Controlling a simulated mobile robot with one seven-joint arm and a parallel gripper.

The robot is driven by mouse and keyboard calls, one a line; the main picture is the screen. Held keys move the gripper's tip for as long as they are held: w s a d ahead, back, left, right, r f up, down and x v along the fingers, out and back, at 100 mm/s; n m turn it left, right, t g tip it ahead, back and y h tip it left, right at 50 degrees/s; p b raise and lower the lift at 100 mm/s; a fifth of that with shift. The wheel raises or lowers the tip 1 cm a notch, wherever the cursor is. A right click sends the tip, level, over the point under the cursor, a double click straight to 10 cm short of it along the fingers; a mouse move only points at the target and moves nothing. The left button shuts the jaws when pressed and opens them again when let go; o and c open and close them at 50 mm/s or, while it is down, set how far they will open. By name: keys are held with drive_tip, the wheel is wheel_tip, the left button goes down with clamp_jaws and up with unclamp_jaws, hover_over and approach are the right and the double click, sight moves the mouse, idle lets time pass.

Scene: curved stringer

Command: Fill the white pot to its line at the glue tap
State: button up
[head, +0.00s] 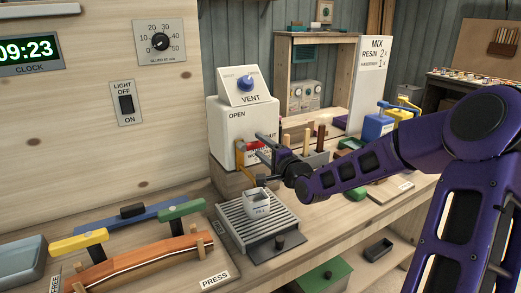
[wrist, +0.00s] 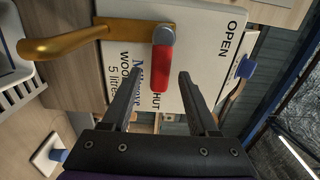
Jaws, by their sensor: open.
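The glue tap is on a white tank (head: 228,128) marked OPEN, SHUT and wood glue. In the wrist view the tank (wrist: 200,35) shows its brass spout (wrist: 75,38) and red lever (wrist: 161,68). The lever lies by the word SHUT, covering its first letter. My gripper (wrist: 161,75) is open, its fingers on either side of the lever with gaps showing; how deep they reach is unclear. In the head view my gripper (head: 266,151) is at the tank's front. The white pot (head: 257,204) stands upright on a slatted grey grate below the spout. Its contents cannot be made out.
The grey grate (head: 232,229) sits on the wooden bench. A press (head: 140,262) with yellow and green clamps is at front left. A vent box (head: 245,86) tops the tank. Wooden-handled tools stand in a holder behind my arm. Blue and yellow containers (head: 378,125) stand at right.

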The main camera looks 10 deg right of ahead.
drive_tip(key=shift+w+a, duration=0.1)
drive_tip(key=shift+w, duration=0.3)
clamp_jaws()
idle(1.2)
